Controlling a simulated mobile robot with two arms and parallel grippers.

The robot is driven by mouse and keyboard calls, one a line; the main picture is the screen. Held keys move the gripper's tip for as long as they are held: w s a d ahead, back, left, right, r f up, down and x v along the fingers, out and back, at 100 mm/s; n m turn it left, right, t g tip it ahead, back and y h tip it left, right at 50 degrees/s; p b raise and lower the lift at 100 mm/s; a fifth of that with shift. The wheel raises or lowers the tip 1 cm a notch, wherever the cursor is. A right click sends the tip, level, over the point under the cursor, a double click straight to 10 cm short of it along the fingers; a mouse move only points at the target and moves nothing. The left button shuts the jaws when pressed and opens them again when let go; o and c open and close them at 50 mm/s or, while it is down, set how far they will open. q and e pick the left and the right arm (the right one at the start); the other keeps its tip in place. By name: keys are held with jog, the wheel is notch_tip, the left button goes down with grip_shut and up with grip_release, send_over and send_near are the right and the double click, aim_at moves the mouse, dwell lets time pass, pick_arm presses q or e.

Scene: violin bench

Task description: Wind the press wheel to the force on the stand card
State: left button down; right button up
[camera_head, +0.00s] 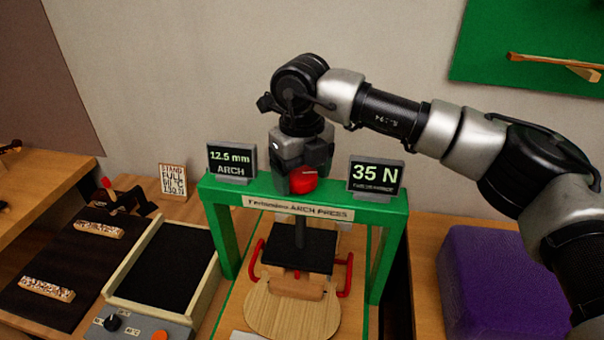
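The green arch press (222,235) stands on the bench, with its red press wheel (303,181) on top of the crossbar. My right gripper (304,172) points down over the wheel, with its fingers around it and hiding most of it. It looks shut on the wheel. The force display (376,177) on the right of the crossbar reads 35 N. The arch display (231,161) on the left reads 12.5 mm. The stand card (173,180) stands behind on the left; its small print is hard to read, the last line looks like 130 N. My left gripper is out of view.
Under the press a black block (299,250) sits over a pale wooden violin plate (290,313), with red handles beside it. A framed black pad (163,265) and a grey control box (138,325) are at left. A purple block (497,283) stands at right.

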aim_at(302, 174)
jog(key=shift+o, duration=0.9)
jog(key=shift+r, duration=0.2)
notch_tip(302, 174, up, 10)
jog(key=b, duration=0.2)
jog(key=shift+r, duration=0.2)
jog(key=shift+f, duration=0.1)
dwell(0.4)
